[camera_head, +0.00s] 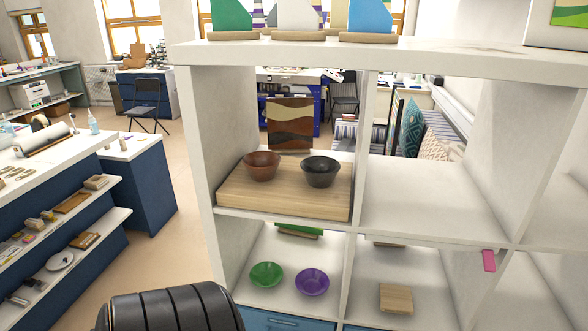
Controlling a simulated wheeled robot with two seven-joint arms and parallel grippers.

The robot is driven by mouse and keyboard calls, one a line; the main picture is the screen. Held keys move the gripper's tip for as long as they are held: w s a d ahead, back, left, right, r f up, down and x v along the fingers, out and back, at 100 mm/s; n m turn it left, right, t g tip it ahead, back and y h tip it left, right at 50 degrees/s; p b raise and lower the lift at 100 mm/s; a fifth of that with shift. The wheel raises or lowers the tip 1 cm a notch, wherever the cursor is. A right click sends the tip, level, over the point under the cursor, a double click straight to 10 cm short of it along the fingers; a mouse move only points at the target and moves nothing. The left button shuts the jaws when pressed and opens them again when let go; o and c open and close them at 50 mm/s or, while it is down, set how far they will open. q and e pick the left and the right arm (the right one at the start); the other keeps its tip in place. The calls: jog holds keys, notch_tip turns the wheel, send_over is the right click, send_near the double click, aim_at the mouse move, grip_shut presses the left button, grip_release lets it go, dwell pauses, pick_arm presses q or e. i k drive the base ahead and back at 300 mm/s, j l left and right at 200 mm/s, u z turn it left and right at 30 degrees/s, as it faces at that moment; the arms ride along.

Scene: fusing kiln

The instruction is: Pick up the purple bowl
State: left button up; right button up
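The purple bowl (312,282) sits upright on a lower shelf of the white shelving unit, in the left compartment. A green bowl (267,275) stands just to its left, with a small gap between them. The bowl is empty and in plain sight. A black ribbed part of my own arm shows at the bottom left, below and to the left of the bowls. Neither of my gripper's fingers is in the picture.
Above, a wooden board (284,190) holds a brown bowl (262,166) and a black bowl (321,171). A white upright divider separates the purple bowl from a compartment with a wooden block (396,298). A blue drawer front (285,320) lies below. A counter with shelves (60,215) stands at left.

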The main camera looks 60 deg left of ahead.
aim_at(311, 282)
jog(key=u, duration=1.9)
